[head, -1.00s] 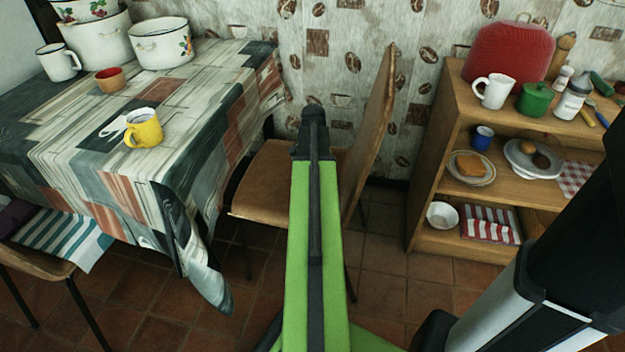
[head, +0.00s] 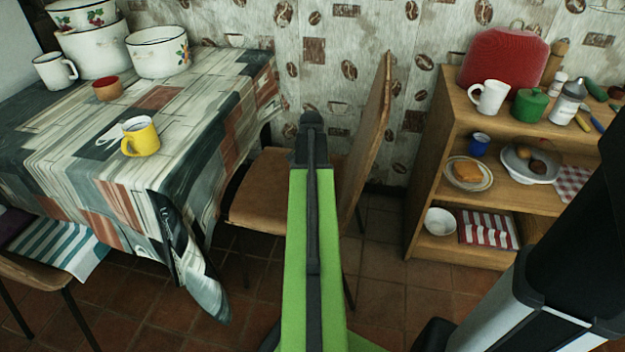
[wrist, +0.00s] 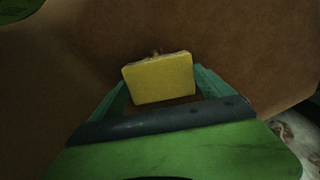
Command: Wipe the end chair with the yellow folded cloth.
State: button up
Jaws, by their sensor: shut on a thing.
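The end chair (head: 258,205) is wooden with a brown seat and an upright back (head: 368,135). It stands at the end of the table, between the table and the shelf. In the wrist view, the yellow folded cloth (wrist: 160,78) is between the fingers of my gripper (wrist: 162,90), which is shut on it. The brown surface of the chair (wrist: 60,75) fills most of that view behind the cloth. I cannot tell whether the cloth touches it. In the head view my green arm hides the gripper, the cloth and part of the seat.
A table (head: 60,155) with a patterned cloth, pots and a yellow mug (head: 140,137) stands left. A wooden shelf (head: 428,160) with crockery and food stands right. Another chair (head: 35,270) with a striped cloth is at lower left. Tiled floor lies between.

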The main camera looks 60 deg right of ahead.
jog(key=shift+s+a, duration=0.25)
jog(key=shift+a, duration=0.6)
jog(key=shift+s+a, duration=0.3)
jog(key=shift+a, duration=0.5)
jog(key=shift+s+a, duration=0.25)
jog(key=shift+a, duration=0.6)
notch_tip(320, 180, up, 6)
jog(key=p, duration=0.6)
jog(key=shift+d+r, duration=0.1)
notch_tip(320, 180, up, 3)
jog(key=p, duration=0.3)
